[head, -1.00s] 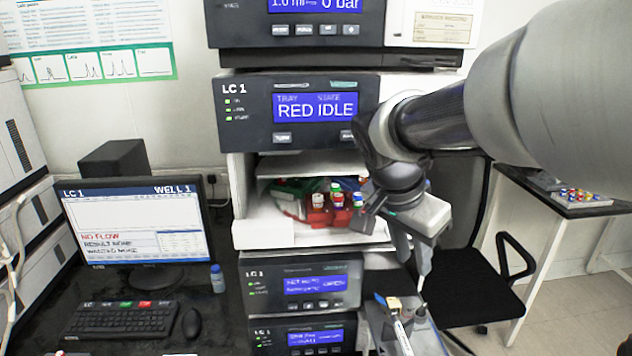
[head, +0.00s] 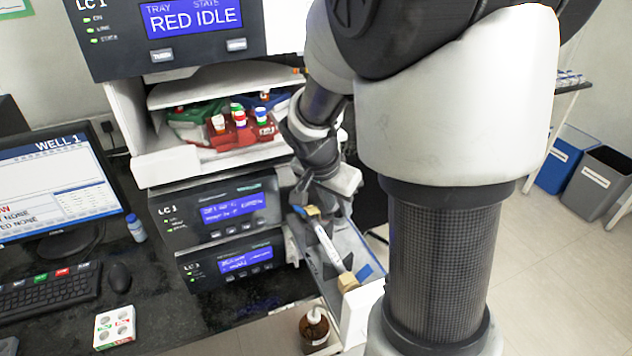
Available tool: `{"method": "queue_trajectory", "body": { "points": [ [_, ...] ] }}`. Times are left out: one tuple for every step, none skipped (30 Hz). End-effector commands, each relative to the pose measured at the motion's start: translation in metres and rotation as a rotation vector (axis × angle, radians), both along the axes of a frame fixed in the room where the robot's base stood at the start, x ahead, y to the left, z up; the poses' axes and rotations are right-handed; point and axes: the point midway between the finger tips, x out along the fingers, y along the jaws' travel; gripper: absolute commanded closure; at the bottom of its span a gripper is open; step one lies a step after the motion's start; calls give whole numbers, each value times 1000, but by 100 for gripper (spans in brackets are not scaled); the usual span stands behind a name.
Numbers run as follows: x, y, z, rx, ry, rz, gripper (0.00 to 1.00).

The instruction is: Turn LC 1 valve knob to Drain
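The LC 1 stack stands in the middle of the head view. Its upper module (head: 180,30) shows RED IDLE. Two lower LC 1 modules, one (head: 222,213) above the other (head: 232,262), have lit blue screens. No valve knob or Drain mark can be made out; my arm covers part of the stack's right side. My gripper (head: 300,225) points down at the right edge of the lower modules, beside a side panel (head: 368,272) carrying a white column (head: 328,245) with brass-coloured ends. Its fingers are small and partly hidden, so I cannot tell their opening or any contact.
An open tray (head: 180,165) holds red, green and blue vial racks. A brown bottle (head: 314,328) stands below the column. A monitor (head: 60,185), mouse (head: 119,277), small bottle (head: 136,228) and white holder (head: 114,327) are on the left. Bins (head: 606,180) stand far right.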

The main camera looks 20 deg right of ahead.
Motion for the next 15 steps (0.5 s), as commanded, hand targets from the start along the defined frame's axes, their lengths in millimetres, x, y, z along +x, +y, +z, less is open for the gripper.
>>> {"method": "queue_trajectory", "body": {
  "points": [
    [0,-1,-1,0,1,0,74],
    [0,-1,-2,0,0,-1,74],
    [0,-1,-2,0,0,-1,74],
    [0,-1,-2,0,0,-1,74],
    [0,-1,-2,0,0,-1,74],
    [0,-1,-2,0,0,-1,74],
    [0,-1,-2,0,0,-1,74],
    [0,-1,-2,0,0,0,74],
    [0,-1,-2,0,0,0,78],
    [0,-1,-2,0,0,0,83],
    [0,0,-2,0,0,0,88],
    [0,-1,-2,0,0,0,94],
    [0,0,-2,0,0,0,100],
    [0,-1,-2,0,0,0,100],
    [0,0,-2,0,0,0,100]
  ]
}}
